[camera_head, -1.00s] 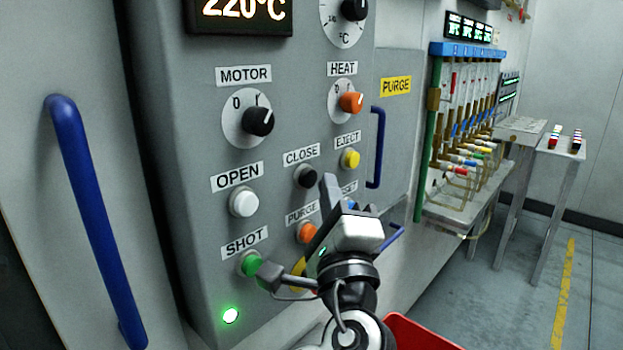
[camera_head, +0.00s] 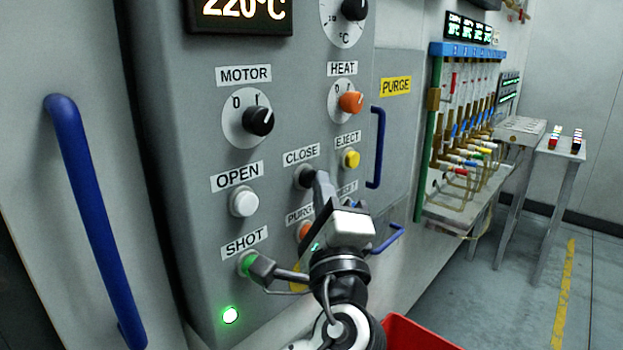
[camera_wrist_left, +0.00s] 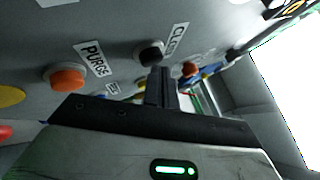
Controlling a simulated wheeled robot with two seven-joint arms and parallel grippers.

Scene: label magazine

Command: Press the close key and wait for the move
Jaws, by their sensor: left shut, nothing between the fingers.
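The close key is a black round button (camera_head: 303,176) under the CLOSE label (camera_head: 301,156) on the grey control panel. My left gripper (camera_head: 322,178) is shut and empty, with its fingertips at the right edge of the button. In the left wrist view the black button (camera_wrist_left: 150,53) shows just beyond the closed fingers (camera_wrist_left: 161,72). I cannot tell whether the tips touch it or whether it is pressed in. My right gripper is not in view.
Around it are the white OPEN button (camera_head: 244,203), the yellow EJECT button (camera_head: 350,159), the green SHOT button (camera_head: 247,263) and the orange PURGE button (camera_wrist_left: 67,78). A blue handle (camera_head: 376,147) stands out to the right. A red bin (camera_head: 420,334) is below.

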